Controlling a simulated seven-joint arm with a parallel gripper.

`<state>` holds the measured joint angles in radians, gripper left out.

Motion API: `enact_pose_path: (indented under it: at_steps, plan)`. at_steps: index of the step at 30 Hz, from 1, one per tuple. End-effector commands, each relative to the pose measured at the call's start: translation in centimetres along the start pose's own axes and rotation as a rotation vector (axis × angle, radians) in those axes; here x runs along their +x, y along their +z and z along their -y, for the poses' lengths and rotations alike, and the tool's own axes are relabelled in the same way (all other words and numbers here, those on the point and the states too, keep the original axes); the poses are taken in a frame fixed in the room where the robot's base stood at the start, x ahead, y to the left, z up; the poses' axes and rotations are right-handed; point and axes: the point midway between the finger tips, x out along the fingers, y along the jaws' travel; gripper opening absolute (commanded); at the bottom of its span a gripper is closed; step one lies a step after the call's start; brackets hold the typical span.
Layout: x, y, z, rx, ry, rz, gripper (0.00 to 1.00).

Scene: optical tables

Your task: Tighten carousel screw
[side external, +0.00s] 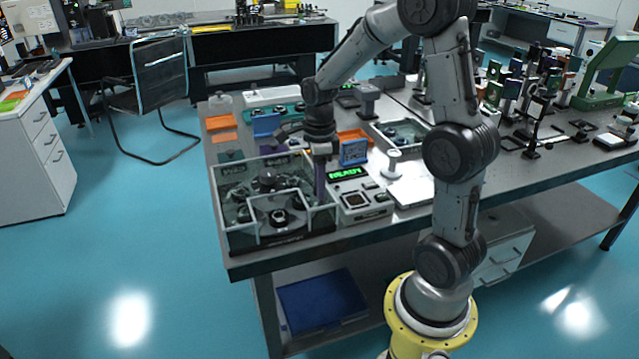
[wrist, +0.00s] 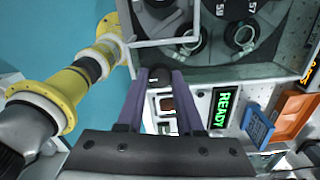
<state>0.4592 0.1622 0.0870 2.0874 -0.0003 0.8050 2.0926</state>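The carousel (side external: 268,181) is a dark round mechanism inside a clear-walled box (side external: 272,235) at the left front of the table. Part of it, with dark numbered round holders (wrist: 242,36), shows at the top of the wrist view. My gripper (side external: 319,192) points down at the box's right side, by the control unit. In the wrist view my gripper (wrist: 160,78) has its purple fingers apart, with a gap between them. A small dark round knob (wrist: 160,74) shows between the fingertips; I cannot tell whether it touches them or is the screw.
A blue bin (side external: 354,152), an orange bin (wrist: 294,115) and a white spool-like stand (side external: 394,163) are close by. The box walls rise around the carousel.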

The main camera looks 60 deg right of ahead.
Motion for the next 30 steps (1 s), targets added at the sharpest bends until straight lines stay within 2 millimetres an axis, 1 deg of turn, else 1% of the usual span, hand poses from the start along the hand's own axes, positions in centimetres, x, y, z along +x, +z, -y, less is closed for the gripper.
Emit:
enact_pose_path:
  at_steps: [1,4,5,14,18,23,30]
  plan:
    - [-0.02,0.01,0.0,0.0,0.0,0.0,0.2]
    - [-0.03,0.01,0.0,0.0,0.0,0.0,0.03]
    - [-0.03,0.01,0.0,0.0,0.0,0.0,0.0]
    - [-0.06,0.01,0.0,-0.012,0.0,0.0,0.0]
    - [-0.09,0.03,0.02,-0.053,-0.001,0.001,0.0]
    - [-0.11,0.02,0.01,-0.146,-0.001,0.001,0.0]
    - [-0.12,0.02,0.02,-0.355,-0.001,0.001,0.0]
